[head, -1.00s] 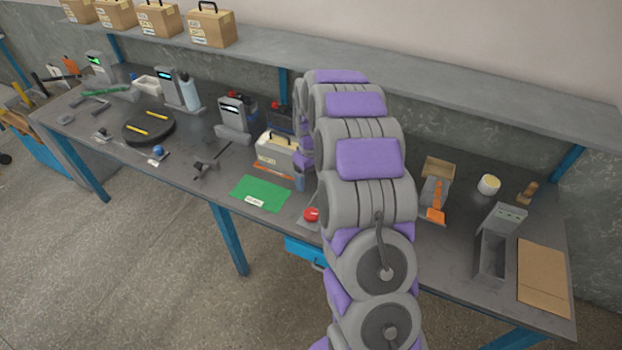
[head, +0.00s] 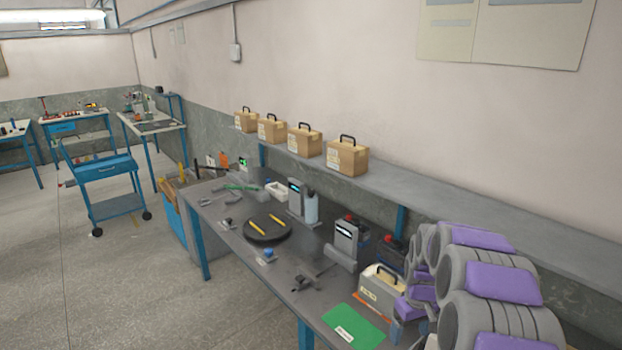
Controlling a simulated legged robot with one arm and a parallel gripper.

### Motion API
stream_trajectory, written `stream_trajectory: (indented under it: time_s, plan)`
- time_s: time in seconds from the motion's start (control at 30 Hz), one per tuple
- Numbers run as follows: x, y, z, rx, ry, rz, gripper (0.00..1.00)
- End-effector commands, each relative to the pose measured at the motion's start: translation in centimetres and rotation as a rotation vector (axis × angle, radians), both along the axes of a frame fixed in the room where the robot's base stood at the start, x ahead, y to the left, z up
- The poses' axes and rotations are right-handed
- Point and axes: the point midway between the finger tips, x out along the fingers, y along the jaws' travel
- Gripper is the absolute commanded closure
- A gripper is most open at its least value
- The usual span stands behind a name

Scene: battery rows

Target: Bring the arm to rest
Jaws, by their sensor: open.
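My arm, grey with purple pads, shows at the lower right of the head view, over the right part of the workbench (head: 225,232). Its links fold back toward the bench's rear. A beige box with a handle (head: 380,296) stands on the bench just left of the arm. A green mat (head: 353,326) lies in front of that box.
Several cardboard boxes with black handles (head: 347,158) stand on the shelf (head: 410,190) above the bench. A black round turntable (head: 268,238) and a grey device (head: 346,240) stand on the bench. A blue cart (head: 103,172) stands at the left, with open floor before it.

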Motion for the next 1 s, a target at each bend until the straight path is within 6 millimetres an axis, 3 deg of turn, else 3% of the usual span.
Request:
stream_trajectory:
  time_s: [0.03, 0.2, 0.5, 0.8, 1.0]
  plan:
    - [-1.1, 1.1, 1.5, 0.002, 0.0, -0.002, 0.2]
    - [-5.3, 4.4, 5.2, 0.009, 0.017, -0.026, 0.2]
    - [-14.2, 8.9, 10.1, 0.008, 0.058, -0.077, 0.2]
    - [-24.1, 12.0, 12.7, -0.007, 0.094, -0.141, 0.2]
    - [-30.9, 13.2, 13.1, -0.019, 0.123, -0.191, 0.2]
